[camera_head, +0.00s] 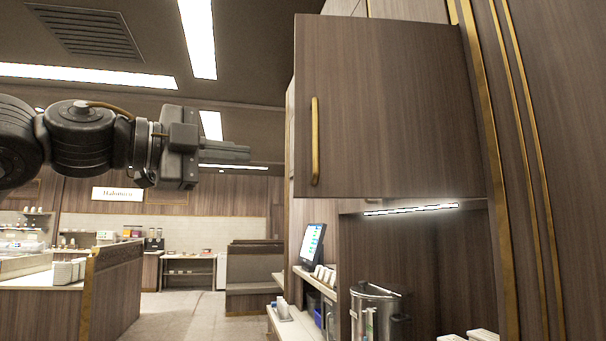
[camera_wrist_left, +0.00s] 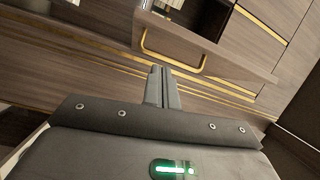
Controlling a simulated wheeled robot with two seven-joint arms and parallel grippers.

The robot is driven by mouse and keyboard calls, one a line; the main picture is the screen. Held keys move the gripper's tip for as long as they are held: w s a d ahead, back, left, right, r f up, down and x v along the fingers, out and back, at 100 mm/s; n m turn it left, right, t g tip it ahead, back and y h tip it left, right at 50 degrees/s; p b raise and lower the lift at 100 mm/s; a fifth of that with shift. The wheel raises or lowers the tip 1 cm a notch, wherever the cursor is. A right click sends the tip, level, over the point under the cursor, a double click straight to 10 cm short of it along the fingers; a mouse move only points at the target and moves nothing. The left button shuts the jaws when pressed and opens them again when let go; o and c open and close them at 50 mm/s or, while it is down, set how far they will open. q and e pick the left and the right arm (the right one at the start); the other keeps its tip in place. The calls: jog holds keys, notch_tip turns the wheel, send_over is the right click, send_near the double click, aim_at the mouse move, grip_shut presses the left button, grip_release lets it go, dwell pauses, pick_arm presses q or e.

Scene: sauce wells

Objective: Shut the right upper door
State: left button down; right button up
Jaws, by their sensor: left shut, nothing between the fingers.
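The right upper door (camera_head: 400,105) is a large brown wood-grain panel high on the right in the head view. It stands open, swung out from the cabinet, with a vertical gold handle (camera_head: 315,140) near its left edge. My left gripper (camera_head: 248,152) is shut and empty, to the left of the handle and apart from it in the picture. In the left wrist view the shut fingers (camera_wrist_left: 160,72) show below a wood panel with a gold handle (camera_wrist_left: 172,62); a dark opening shows behind that panel. My right gripper is in neither view.
Below the door is an alcove with a light strip (camera_head: 410,209). A metal urn (camera_head: 375,310) and a screen (camera_head: 312,244) stand on the counter below. A tall gold-trimmed panel (camera_head: 545,150) rises at the right. The space between gripper and door looks clear.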

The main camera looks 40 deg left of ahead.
aim_at(302, 162)
pick_arm(q)
jog(key=s+d+m+y, duration=0.1)
jog(key=s+d, duration=0.3)
jog(key=d, duration=0.3)
jog(key=w+p, duration=0.2)
jog(key=w, duration=0.2)
jog(key=w+p, duration=0.2)
jog(key=w, duration=0.2)
jog(key=w+p, duration=0.2)
jog(key=w, duration=0.3)
jog(key=shift+a+f+p, duration=0.25)
jog(key=shift+f+p, duration=0.05)
jog(key=shift+f, duration=0.1)
jog(key=shift+s, duration=0.1)
